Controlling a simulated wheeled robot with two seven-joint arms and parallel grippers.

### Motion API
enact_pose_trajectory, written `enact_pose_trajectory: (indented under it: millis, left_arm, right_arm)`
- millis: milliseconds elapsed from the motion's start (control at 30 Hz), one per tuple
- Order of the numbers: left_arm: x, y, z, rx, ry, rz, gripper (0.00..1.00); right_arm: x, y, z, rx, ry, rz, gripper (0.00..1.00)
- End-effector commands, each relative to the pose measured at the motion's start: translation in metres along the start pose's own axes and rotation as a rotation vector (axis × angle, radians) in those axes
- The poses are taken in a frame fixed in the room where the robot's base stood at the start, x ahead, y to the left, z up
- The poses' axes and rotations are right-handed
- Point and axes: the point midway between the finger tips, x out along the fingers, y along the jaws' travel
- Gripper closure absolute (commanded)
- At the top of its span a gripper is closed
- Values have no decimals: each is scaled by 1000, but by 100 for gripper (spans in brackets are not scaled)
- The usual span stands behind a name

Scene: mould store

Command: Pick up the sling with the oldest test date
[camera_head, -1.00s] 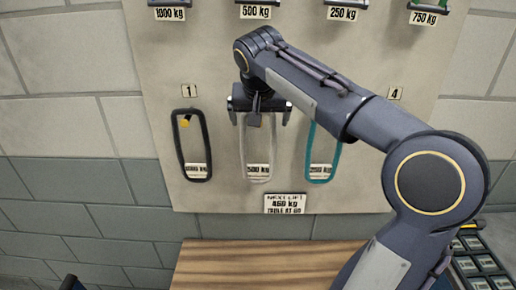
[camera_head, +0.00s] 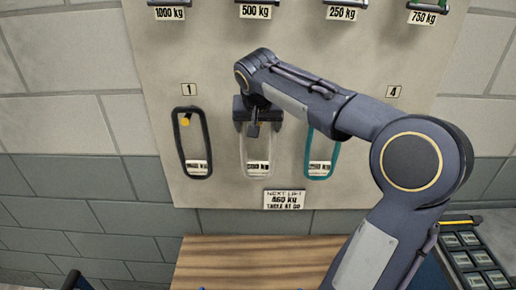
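Three looped slings hang on the board: a black one (camera_head: 181,150) under number 1, a pale one (camera_head: 243,157) in the middle, and a teal one (camera_head: 308,152) to its right. Each has a small white tag low on its loop; I cannot read a test date on any. My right gripper (camera_head: 257,115) is at the top of the pale sling and covers its upper end and hook. The fingers are hidden by the gripper body, so I cannot tell whether they hold the sling. My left gripper is out of view.
The board (camera_head: 215,60) also carries upper hooks labelled 1000, 500, 250 and 750 kg. A lift sign (camera_head: 284,199) hangs below the slings. A wooden table (camera_head: 235,262) stands below. A dark case (camera_head: 475,255) is at lower right. Number 4 (camera_head: 393,92) has my arm below it.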

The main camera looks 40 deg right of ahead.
Motion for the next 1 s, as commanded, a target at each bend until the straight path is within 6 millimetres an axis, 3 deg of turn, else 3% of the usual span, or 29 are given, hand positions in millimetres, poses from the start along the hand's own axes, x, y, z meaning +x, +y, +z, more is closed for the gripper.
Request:
enact_pose_trajectory:
  millis: [100,367,567,667,1000]
  left_arm:
    - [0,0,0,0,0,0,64]
    - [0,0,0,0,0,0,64]
    - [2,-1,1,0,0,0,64]
    - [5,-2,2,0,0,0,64]
    - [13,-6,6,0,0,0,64]
  right_arm:
    - [-1,0,0,0,2,-1,59]
    - [-2,0,-1,0,2,-1,59]
    - [-16,-1,-10,0,4,-2,59]
    - [-31,-2,-16,0,5,-4,59]
    - [-111,-17,3,-3,5,-6,59]
